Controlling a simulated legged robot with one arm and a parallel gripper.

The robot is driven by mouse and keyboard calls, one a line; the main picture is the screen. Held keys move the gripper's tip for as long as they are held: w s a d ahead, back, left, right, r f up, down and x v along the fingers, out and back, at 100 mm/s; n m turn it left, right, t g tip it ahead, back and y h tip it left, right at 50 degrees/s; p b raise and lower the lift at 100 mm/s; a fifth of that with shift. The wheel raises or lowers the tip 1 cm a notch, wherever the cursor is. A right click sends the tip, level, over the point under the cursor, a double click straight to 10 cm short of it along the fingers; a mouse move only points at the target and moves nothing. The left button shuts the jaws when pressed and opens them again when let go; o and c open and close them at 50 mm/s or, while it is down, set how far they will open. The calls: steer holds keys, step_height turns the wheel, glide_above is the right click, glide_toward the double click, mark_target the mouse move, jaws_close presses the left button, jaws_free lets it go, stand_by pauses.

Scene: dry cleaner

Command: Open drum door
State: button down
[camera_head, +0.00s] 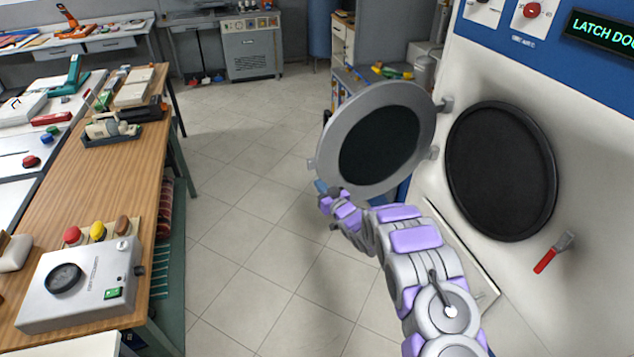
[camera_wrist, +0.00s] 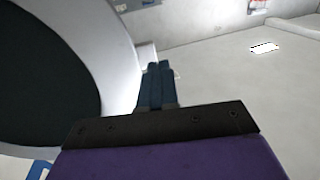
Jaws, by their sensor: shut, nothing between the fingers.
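The round drum door (camera_head: 398,108), a grey ring with a dark window, stands swung out from the machine in the head view, on hinges at its right side. The dark round drum opening (camera_head: 502,170) shows to its right on the white machine front. A red-handled latch lever (camera_head: 546,260) sits below right of the opening. My gripper (camera_head: 322,188) is at the lower left edge of the door; I cannot tell if it touches. In the wrist view my gripper (camera_wrist: 160,72) is shut and empty, with the door's pale rim (camera_wrist: 100,40) close on the left.
A sign on the machine's blue panel (camera_head: 605,35) reads "LATCH DO…", cut off by the frame. A wooden table (camera_head: 95,185) with a grey control box (camera_head: 85,285) stands on the left. The tiled floor (camera_head: 245,215) between table and machine is clear.

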steer(key=a+v, duration=0.1)
steer(key=v, duration=0.7)
steer(key=s+d+r+m+g+h, duration=0.25)
steer(key=d+r+h, duration=0.5)
steer(key=d, duration=0.55)
steer(key=s+d+r+m+g+h, duration=0.25)
steer(key=s+d+r+g, duration=0.2)
steer(key=s, duration=0.55)
steer(key=s+a+r+g, duration=0.2)
steer(key=s+g, duration=0.1)
steer(key=s, duration=1.2)
steer(key=s+a+r+m+g+b, duration=0.1)
steer(key=s+a+r+g, duration=0.1)
steer(key=s, duration=1.2)
steer(key=s+a+r+g, duration=0.2)
steer(key=s+g, duration=0.3)
steer(key=s, duration=1)
steer(key=shift+s+a+y, duration=0.25)
steer(key=shift+s+y, duration=0.1)
steer(key=shift+y, duration=0.05)
